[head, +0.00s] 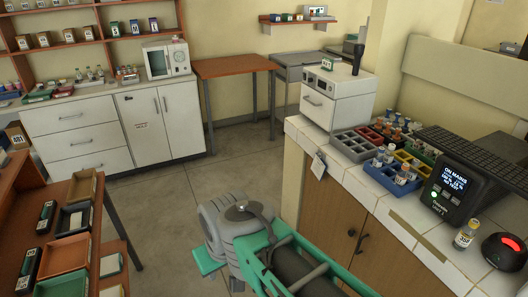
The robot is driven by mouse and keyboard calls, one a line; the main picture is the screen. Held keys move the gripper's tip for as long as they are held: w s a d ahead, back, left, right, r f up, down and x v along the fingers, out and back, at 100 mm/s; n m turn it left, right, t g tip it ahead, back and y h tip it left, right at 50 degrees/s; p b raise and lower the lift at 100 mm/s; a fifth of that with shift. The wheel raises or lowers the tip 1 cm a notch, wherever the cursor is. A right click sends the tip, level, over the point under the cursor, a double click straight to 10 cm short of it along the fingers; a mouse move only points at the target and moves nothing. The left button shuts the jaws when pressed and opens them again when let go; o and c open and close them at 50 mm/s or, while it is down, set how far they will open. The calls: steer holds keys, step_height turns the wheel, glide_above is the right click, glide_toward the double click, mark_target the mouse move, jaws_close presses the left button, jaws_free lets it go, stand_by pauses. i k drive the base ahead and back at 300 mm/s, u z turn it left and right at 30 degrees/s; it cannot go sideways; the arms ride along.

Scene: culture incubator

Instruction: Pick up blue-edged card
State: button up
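Several small upright cards or packs with blue parts stand on the upper left shelf, one of them a blue-and-white piece (153,24). A pale tag-like card (318,165) with a darker edge hangs at the near left edge of the tiled counter. It is too small to tell whether its edge is blue. My arm, grey and green, crosses the bottom middle of the head view, well short of these things. I cannot make out the fingertips of my gripper, and I see nothing held.
The tiled counter (408,234) at right holds a blue rack (376,176) of vials, a dark display unit (457,190) and a white drawer unit (338,97). A wooden table with trays (66,255) stands at left. The floor (160,200) between them is clear.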

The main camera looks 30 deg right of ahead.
mark_target(318, 167)
steer(key=z, duration=0.15)
steer(key=i, duration=2.1)
steer(key=z, duration=0.4)
